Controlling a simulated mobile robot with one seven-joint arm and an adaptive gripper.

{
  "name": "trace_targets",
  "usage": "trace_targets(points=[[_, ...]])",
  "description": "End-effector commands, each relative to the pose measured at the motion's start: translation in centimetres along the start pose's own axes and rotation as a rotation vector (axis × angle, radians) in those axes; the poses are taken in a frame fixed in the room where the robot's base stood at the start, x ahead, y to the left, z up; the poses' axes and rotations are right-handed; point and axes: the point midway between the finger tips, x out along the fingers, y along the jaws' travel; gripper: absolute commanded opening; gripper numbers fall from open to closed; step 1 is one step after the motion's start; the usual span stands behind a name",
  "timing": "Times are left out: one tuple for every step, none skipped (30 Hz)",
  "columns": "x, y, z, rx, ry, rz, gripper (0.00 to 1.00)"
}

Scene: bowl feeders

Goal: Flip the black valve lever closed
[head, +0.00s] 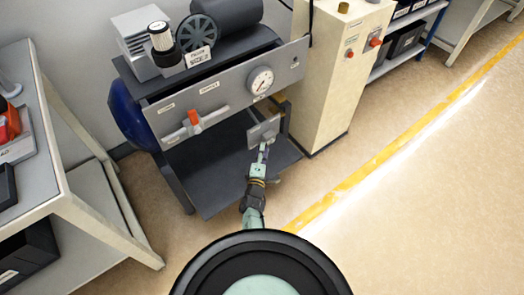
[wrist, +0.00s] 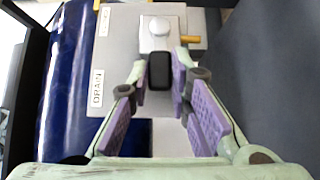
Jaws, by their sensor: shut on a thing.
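My gripper (wrist: 159,80) is shut on the lever, one purple-padded finger on each side. In the head view, my gripper (head: 263,152) reaches the small grey plate (head: 258,137) under the right part of the compressor panel; the lever is too small to make out there.
A blue tank (wrist: 65,90) lies behind the plate. The compressor's front panel carries a gauge (head: 260,80) and an orange-handled valve (head: 194,117) above left of my gripper. A beige cabinet (head: 328,85) stands close to the right. The floor in front is open.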

Motion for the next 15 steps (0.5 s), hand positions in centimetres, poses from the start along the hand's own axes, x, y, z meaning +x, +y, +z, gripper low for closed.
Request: trace_targets(points=[[0.0, 0.1, 0.0, 0.002, 0.000, -0.002, 0.00], [0.0, 0.2, 0.0, 0.003, 0.000, -0.003, 0.00], [0.1, 0.3, 0.0, 0.007, 0.000, -0.007, 0.00], [0.1, 0.4, 0.0, 0.010, 0.000, -0.010, 0.00], [0.1, 0.6, 0.0, 0.015, 0.000, -0.015, 0.00], [0.1, 0.8, 0.0, 0.022, 0.000, -0.023, 0.00], [0.1, 0.9, 0.0, 0.029, 0.000, -0.031, 0.00], [0.1, 1.1, 0.0, 0.038, 0.001, -0.040, 0.00], [0.1, 1.3, 0.0, 0.052, 0.001, -0.053, 0.00], [0.1, 1.5, 0.0, 0.063, 0.001, -0.064, 0.00], [0.1, 1.8, 0.0, 0.075, 0.001, -0.075, 0.00], [0.1, 2.0, 0.0, 0.093, 0.002, -0.094, 0.00], [0.1, 2.1, 0.0, 0.108, 0.001, -0.109, 0.00], [0.1, 2.4, 0.0, 0.123, 0.001, -0.123, 0.00], [0.2, 2.5, 0.1, 0.143, 0.001, -0.145, 0.00]])
